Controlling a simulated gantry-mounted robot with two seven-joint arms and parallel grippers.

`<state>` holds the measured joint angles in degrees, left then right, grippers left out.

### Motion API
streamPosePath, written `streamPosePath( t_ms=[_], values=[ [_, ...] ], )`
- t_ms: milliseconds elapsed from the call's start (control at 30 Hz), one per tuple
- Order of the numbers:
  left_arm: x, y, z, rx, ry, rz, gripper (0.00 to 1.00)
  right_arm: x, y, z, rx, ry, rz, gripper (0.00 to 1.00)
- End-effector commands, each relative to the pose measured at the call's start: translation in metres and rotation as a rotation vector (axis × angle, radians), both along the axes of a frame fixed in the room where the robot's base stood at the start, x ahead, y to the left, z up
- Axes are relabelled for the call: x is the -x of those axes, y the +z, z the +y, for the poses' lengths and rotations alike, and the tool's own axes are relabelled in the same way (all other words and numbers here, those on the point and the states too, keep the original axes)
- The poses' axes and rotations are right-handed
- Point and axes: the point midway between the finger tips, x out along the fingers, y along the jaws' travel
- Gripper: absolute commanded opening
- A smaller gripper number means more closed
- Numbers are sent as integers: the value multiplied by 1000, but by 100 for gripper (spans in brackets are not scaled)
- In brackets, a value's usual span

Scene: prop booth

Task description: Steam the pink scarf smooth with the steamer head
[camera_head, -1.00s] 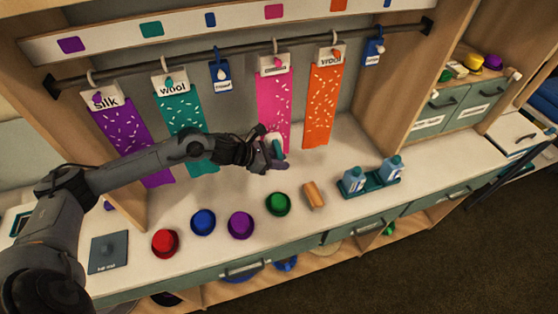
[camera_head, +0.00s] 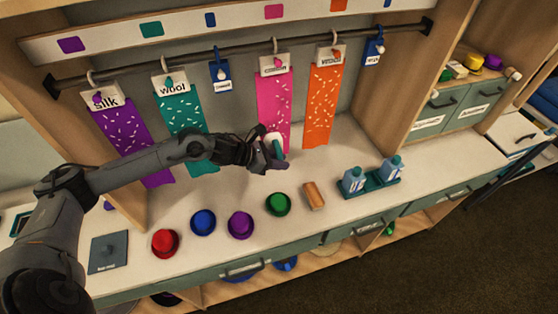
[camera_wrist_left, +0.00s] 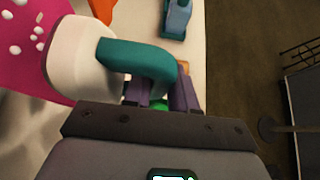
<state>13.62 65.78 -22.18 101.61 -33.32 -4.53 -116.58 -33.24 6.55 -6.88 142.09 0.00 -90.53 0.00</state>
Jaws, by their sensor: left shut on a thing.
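The pink scarf (camera_head: 273,104) hangs from the rail by a hook and a label card, with white marks scattered over it. Part of it shows at the left of the left wrist view (camera_wrist_left: 40,45). My left gripper (camera_head: 279,160) is shut on the steamer head at the scarf's lower end. The steamer head (camera_wrist_left: 85,58) has a white body and a teal handle, and the fingers close around the handle. In the left wrist view its white face is against or very close to the scarf; I cannot tell if they touch. My right gripper is not in view.
A purple scarf (camera_head: 132,138), a teal scarf (camera_head: 183,120) and an orange scarf (camera_head: 323,105) hang on the same rail (camera_head: 240,54). Several small coloured hats, including a green one (camera_head: 278,204), a brush (camera_head: 314,195) and a bottle tray (camera_head: 371,187) stand along the counter's front.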

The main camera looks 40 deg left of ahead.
Motion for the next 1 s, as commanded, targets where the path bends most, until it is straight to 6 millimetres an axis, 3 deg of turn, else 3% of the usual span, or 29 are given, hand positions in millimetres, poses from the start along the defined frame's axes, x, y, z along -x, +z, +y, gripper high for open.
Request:
streamPosePath(
  t_ms=[167,1000],
  values=[
    [4,2,-8,-1,-2,-3,0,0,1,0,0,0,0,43],
    [53,1,-92,1,-1,-3,0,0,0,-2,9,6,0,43]
  ],
)
